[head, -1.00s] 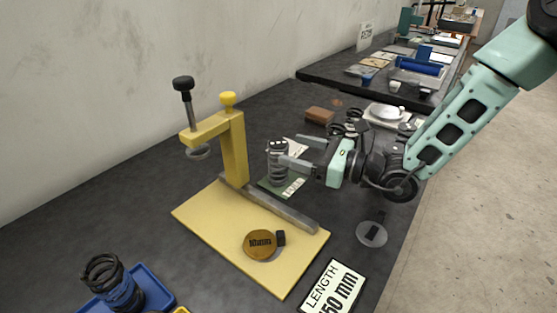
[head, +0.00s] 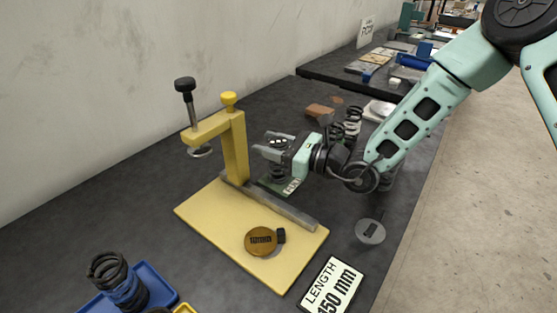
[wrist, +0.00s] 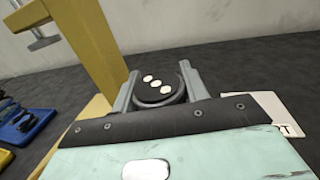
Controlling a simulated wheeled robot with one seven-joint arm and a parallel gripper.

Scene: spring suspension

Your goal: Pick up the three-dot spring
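The three-dot spring (head: 279,172) stands upright on a green and white card (head: 292,186) behind the yellow press. Its dark cap (wrist: 158,90) shows three white dots in the wrist view. My gripper (head: 270,146) is level around the top of the spring, one finger on each side. In the wrist view my gripper (wrist: 158,76) looks open, with the cap between the fingers and very little space at its sides. Firm contact cannot be made out. The gripper hides part of the spring's body in the head view.
The yellow press (head: 236,150) with its base plate stands close left of the gripper. Other springs (head: 352,122) stand behind my wrist. A brown block (head: 320,111) lies beyond. A blue tray (head: 152,285) with a dark spring is at front left. A length sign (head: 332,287) lies front right.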

